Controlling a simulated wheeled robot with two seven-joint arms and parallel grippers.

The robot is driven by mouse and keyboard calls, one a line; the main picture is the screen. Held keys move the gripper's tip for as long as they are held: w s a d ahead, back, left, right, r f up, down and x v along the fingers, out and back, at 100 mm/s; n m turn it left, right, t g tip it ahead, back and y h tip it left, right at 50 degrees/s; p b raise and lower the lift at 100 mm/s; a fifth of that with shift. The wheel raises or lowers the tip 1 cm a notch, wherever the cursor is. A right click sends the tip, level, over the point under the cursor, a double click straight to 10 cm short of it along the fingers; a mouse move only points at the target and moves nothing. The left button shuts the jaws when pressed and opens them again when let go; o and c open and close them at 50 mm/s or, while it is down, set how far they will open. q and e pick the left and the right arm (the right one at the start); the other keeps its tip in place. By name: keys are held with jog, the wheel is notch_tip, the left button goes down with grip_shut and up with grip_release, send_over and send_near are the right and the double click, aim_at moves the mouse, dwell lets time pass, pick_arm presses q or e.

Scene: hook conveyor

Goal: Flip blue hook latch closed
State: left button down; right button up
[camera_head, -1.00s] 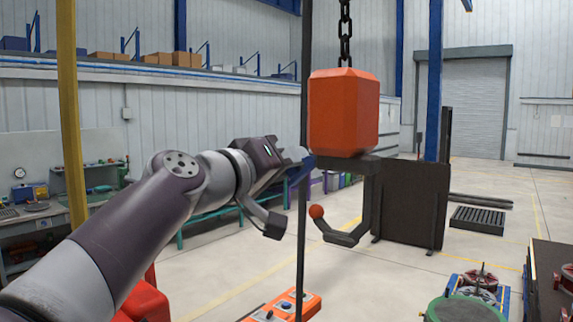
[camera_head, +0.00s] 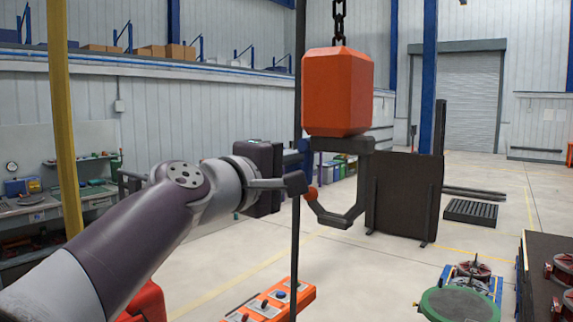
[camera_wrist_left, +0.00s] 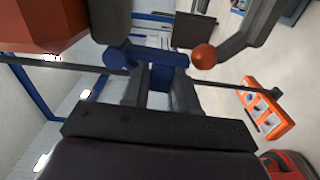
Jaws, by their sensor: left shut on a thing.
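The hook hangs from an orange block (camera_head: 338,92) on a chain; its dark curved arm (camera_head: 342,215) ends in an orange ball tip (camera_head: 312,193). In the left wrist view the blue latch (camera_wrist_left: 168,58) spans from its round pivot near the block to close beside the ball tip (camera_wrist_left: 204,57). I cannot tell whether latch and ball touch. My left gripper (camera_wrist_left: 158,85) is shut on the blue latch. In the head view this gripper (camera_head: 298,184) is at the ball's left, and it hides most of the latch. My right gripper is in neither view.
An orange control box (camera_head: 272,302) with buttons is below. A dark panel (camera_head: 405,197) stands behind the hook. A cart with a green round part (camera_head: 458,304) is at lower right.

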pick_arm(q)
jog(key=shift+s+d+n, duration=0.1)
jog(key=shift+n, duration=0.3)
jog(key=c, duration=1.2)
grip_release()
jog(key=shift+c, duration=0.2)
jog(key=shift+w+d+f, duration=0.15)
jog(key=shift+w+d, duration=0.05)
jog(key=shift+d, duration=0.15)
jog(key=shift+s+a, duration=0.15)
jog(key=b+v, duration=0.5)
jog(key=v, duration=0.7)
jog(key=shift+s, duration=0.15)
